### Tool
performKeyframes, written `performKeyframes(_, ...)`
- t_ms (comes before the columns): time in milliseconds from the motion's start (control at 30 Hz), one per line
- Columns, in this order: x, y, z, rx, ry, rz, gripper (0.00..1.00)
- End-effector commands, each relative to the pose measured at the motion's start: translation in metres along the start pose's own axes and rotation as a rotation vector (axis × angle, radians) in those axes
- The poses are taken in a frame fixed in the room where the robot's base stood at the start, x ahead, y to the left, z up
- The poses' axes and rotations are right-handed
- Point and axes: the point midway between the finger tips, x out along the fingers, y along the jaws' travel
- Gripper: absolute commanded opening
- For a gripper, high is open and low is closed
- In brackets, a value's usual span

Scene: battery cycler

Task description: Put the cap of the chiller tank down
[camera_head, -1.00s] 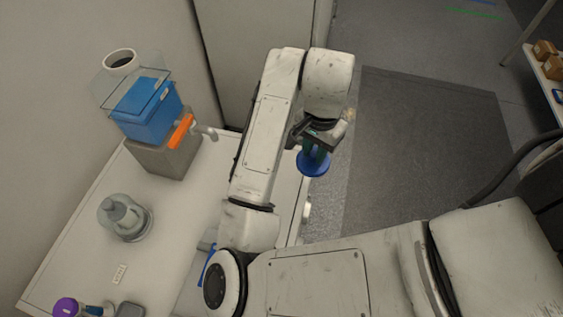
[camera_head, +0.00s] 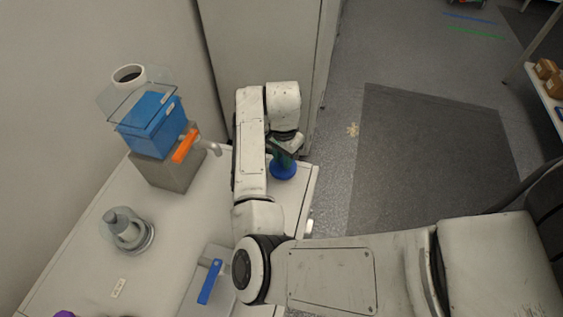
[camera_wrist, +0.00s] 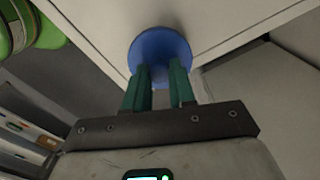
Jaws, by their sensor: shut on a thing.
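The cap (camera_head: 283,171) is a round blue disc at the lower end of my gripper (camera_head: 285,152) in the head view. It appears over the far right corner of the white counter (camera_head: 180,215); whether it touches the surface I cannot tell. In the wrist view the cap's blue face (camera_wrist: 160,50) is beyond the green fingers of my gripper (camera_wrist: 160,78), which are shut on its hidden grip. I cannot identify the chiller tank for certain.
A grey stepped round fitting (camera_head: 127,229) stands on the counter at left. A blue-handled item (camera_head: 210,282) lies near the front, beside my arm. A tall pale cabinet (camera_head: 260,50) stands behind the counter. The counter between the fitting and my arm is clear.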

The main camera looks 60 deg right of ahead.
Motion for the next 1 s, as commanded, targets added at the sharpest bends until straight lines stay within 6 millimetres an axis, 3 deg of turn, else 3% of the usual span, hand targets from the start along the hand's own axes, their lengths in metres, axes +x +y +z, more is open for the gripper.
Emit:
performKeyframes(333,0.034,-0.007,-0.001,-0.001,-0.001,-0.001,0.0)
performKeyframes(700,0.04,-0.006,-0.001,0.0,0.0,-0.001,0.0)
performKeyframes(733,0.039,-0.007,-0.001,0.0,0.0,-0.002,0.27)
performKeyframes(1000,0.039,-0.006,-0.001,0.0,0.0,-0.001,0.5)
